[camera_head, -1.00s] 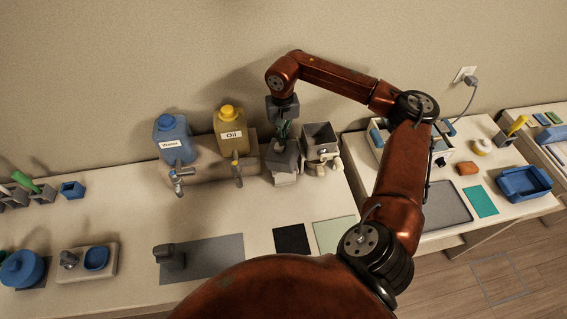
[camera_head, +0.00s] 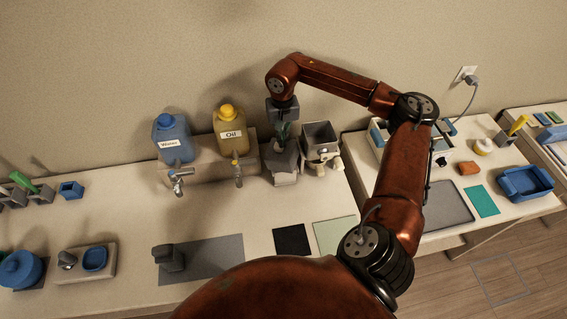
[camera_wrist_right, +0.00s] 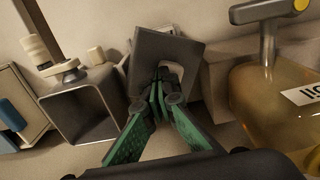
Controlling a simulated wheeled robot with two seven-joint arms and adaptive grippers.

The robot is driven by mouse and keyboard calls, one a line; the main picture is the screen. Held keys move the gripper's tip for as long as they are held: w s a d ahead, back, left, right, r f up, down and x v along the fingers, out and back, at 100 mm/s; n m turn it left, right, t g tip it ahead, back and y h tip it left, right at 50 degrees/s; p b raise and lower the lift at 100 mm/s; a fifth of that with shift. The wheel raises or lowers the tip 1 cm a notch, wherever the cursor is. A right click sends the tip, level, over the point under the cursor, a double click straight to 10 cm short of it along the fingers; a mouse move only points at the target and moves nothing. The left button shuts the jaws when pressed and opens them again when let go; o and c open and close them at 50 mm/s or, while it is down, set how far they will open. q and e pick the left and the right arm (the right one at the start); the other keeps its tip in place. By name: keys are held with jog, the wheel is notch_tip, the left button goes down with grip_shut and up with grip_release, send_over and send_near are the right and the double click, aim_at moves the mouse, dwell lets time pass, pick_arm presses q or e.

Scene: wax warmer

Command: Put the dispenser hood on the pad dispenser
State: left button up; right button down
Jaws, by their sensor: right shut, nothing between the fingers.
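A dark grey hood-like piece (camera_head: 283,161), which I take for the dispenser hood, sits over a lighter grey body (camera_head: 286,179), apparently the pad dispenser, right of the oil jug. In the right wrist view the piece appears as a square grey plate (camera_wrist_right: 152,48) with a pale arched notch. My right gripper (camera_head: 283,133) points down at it from above. Its green fingers (camera_wrist_right: 160,92) are shut with nothing between them, their tips close to the plate; I cannot tell if they touch. How well the hood is seated is partly hidden. My left gripper is out of view.
The yellow oil jug (camera_head: 230,130) and blue water jug (camera_head: 173,138) stand left on a shelf with taps. An open grey bin (camera_head: 319,135) stands close on the right. The counter in front (camera_head: 215,215) is clear, with flat mats nearer me.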

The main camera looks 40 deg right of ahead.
jog(key=shift+s+f, duration=0.1)
dwell(0.4)
jog(key=shift+r+p, duration=1.55)
jog(key=shift+r, duration=0.95)
jog(key=shift+r, duration=0.1)
notch_tip(320, 180, up, 12)
jog(key=shift+f, duration=0.2)
